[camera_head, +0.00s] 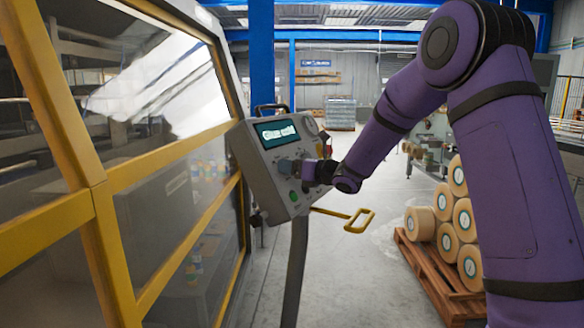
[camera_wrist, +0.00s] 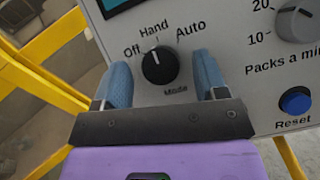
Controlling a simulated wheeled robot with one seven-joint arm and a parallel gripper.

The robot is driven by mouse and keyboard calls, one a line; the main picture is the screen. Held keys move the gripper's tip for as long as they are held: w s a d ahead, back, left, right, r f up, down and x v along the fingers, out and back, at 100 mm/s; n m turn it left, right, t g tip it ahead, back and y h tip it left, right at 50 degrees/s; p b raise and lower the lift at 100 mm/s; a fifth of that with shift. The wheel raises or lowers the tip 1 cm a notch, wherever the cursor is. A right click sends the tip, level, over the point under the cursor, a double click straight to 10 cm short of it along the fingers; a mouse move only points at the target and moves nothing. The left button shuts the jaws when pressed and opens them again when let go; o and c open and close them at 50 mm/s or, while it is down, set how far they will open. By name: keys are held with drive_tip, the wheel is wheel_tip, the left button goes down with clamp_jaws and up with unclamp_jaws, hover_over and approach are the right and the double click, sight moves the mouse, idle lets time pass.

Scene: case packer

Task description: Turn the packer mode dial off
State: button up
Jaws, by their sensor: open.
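The black mode dial (camera_wrist: 160,66) is on the grey control panel (camera_wrist: 240,85), with Off, Hand and Auto printed around it. Its white mark points up, at about Hand. My gripper (camera_wrist: 162,62) is open, with one blue finger on each side of the dial; a gap shows on both sides. In the head view my gripper (camera_head: 290,165) is at the front of the control box (camera_head: 255,165) and hides the dial.
A Reset button (camera_wrist: 296,102) and a packs-a-minute knob (camera_wrist: 297,24) are right of the dial. A display (camera_head: 277,133) reads "Glue cold". A yellow-framed machine guard (camera_head: 95,200) stands left. A pallet (camera_head: 430,275) of rolls is at right.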

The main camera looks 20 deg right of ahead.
drive_tip(key=c, duration=0.9)
drive_tip(key=shift+n, duration=0.6)
drive_tip(key=n+g+y, duration=0.1)
drive_tip(key=n, duration=0.1)
drive_tip(key=n+g+y, duration=0.1)
drive_tip(key=n, duration=0.2)
drive_tip(key=shift+w+d+g, duration=0.1)
drive_tip(key=shift+w+g, duration=0.05)
drive_tip(key=shift+g, duration=0.15)
drive_tip(key=n+g, duration=0.1)
drive_tip(key=n, duration=0.2)
drive_tip(key=n+g+y, duration=0.1)
drive_tip(key=n+g, duration=0.1)
drive_tip(key=n, duration=0.1)
drive_tip(key=shift+w+n+g, duration=0.1)
drive_tip(key=shift+n+g, duration=0.2)
drive_tip(key=shift+n, duration=0.4)
